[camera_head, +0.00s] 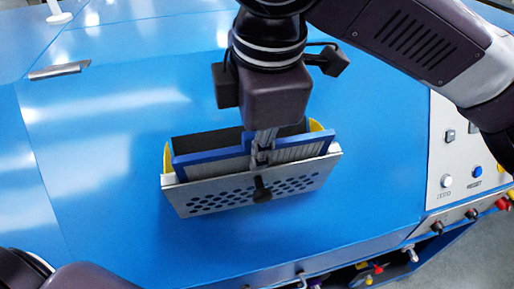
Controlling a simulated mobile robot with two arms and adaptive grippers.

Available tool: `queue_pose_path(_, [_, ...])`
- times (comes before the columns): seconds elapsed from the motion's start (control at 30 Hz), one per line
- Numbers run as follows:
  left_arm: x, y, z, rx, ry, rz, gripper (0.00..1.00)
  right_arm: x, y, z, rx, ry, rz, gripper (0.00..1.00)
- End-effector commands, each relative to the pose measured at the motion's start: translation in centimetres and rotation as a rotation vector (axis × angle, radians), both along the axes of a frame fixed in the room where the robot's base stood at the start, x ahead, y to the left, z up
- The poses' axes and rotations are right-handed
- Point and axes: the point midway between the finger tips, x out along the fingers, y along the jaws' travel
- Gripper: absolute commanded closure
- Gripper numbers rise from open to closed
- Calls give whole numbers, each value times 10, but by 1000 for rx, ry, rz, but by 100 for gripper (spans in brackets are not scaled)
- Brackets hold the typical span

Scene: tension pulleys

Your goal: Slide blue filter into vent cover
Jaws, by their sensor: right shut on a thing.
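The vent cover (185,200) is a grey box with a perforated front plate, standing on the blue surface in the middle of the view. The blue filter (208,156) has a blue frame and a pleated grey middle. It sits at the open top of the cover, behind the front plate, with its upper part showing; its lower part is hidden by the plate. My right gripper (262,158) comes down from above and is shut on the filter near the middle of its top edge. The left arm shows only at the bottom left; its gripper is out of view.
Yellow pieces (167,160) show at both ends of the cover. A control panel (465,165) with buttons and knobs stands at the right. A metal handle (60,71) lies at the upper left. The blue surface around the cover is clear.

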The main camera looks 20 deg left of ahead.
Motion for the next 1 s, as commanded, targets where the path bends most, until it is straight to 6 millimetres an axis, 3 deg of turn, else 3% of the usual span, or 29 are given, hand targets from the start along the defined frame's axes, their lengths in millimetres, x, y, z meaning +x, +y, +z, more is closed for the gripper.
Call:
queue_pose_path(0.13, [0,0,0,0,0,0,61,0,0,0,0,0,0,100])
queue_pose_path(0.17, [0,0,0,0,0,0,61,0,0,0,0,0,0,88])
queue_pose_path(0.33, [0,0,0,0,0,0,61,0,0,0,0,0,0,70])
queue_pose_path(0.67, [-1,2,0,2,1,0,61,0,0,4,0,-1,-1,70])
queue_pose_path(0.77, [-1,1,0,1,1,0,61,-2,-1,14,1,-1,-1,70])
queue_pose_path(1.0, [0,0,0,0,0,0,61,-12,-7,64,2,-2,0,70])
